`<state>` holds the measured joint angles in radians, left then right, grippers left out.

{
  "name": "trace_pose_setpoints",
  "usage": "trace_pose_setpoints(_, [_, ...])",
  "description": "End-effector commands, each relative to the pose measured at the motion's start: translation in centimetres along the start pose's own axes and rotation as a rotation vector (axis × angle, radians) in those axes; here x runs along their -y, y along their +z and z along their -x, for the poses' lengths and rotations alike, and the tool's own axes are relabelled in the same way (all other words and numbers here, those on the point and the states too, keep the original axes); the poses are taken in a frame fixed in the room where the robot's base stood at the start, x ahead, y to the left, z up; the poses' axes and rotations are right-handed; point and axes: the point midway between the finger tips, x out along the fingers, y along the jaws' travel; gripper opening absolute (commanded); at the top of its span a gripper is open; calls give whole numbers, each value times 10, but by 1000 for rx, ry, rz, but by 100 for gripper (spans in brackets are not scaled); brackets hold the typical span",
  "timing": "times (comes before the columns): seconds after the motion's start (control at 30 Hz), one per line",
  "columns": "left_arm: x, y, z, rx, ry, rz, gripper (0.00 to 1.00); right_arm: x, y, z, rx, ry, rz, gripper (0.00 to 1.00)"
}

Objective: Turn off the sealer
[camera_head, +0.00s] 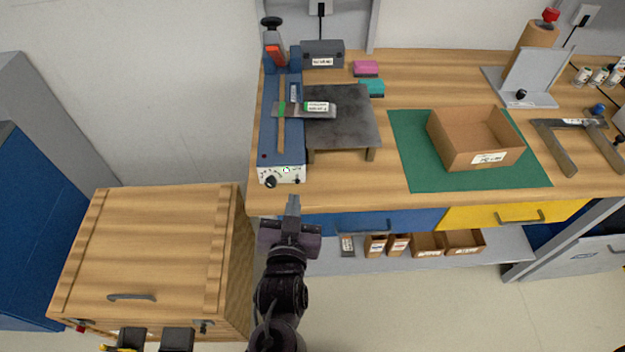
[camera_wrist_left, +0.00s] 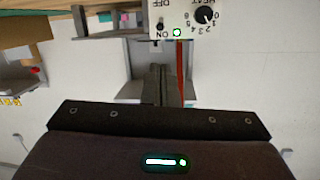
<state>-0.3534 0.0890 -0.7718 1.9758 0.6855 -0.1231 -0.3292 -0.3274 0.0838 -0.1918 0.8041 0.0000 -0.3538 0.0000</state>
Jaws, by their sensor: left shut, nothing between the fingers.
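The sealer (camera_head: 268,130) is a long blue machine at the left end of the wooden workbench. Its white front panel (camera_head: 283,174) has a black dial (camera_head: 270,182), a green lit lamp (camera_head: 286,170) and a small dark switch (camera_head: 297,181). In the left wrist view the panel is upside down, with the HEAT dial (camera_wrist_left: 204,15), the lit lamp (camera_wrist_left: 177,32) and the switch (camera_wrist_left: 160,27) between OFF and ON. The lever's exact position is hard to tell. My left gripper (camera_head: 293,202) is shut and empty, just in front of and below the panel, apparently not touching it.
A dark side table (camera_head: 345,128) adjoins the sealer, with a packet (camera_head: 317,107) lying across the sealing bar. A cardboard box (camera_head: 455,150) stands on a green mat (camera_head: 405,165). A wooden crate (camera_head: 155,240) stands left of my arm. The bench's front edge is close to my gripper.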

Motion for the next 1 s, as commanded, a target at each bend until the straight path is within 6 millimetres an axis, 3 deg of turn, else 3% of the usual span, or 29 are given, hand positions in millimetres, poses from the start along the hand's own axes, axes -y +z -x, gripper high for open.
trace_pose_setpoints(0.1, [-7,-8,3,-67,-26,-28,0,1,30,-10,15,-1,3,45])
trace_pose_setpoints(0.27, [-11,-13,7,-112,-45,-48,0,1,49,-15,22,-1,6,45])
trace_pose_setpoints(0.73, [-10,-15,3,-119,-49,-51,0,1,51,-13,22,-1,6,45])
trace_pose_setpoints(0.87, [-9,-19,-14,-121,-51,-52,0,1,51,-8,23,-2,6,45])
trace_pose_setpoints(1.0, [-8,-24,-42,-121,-51,-52,0,1,50,0,23,-2,6,45])
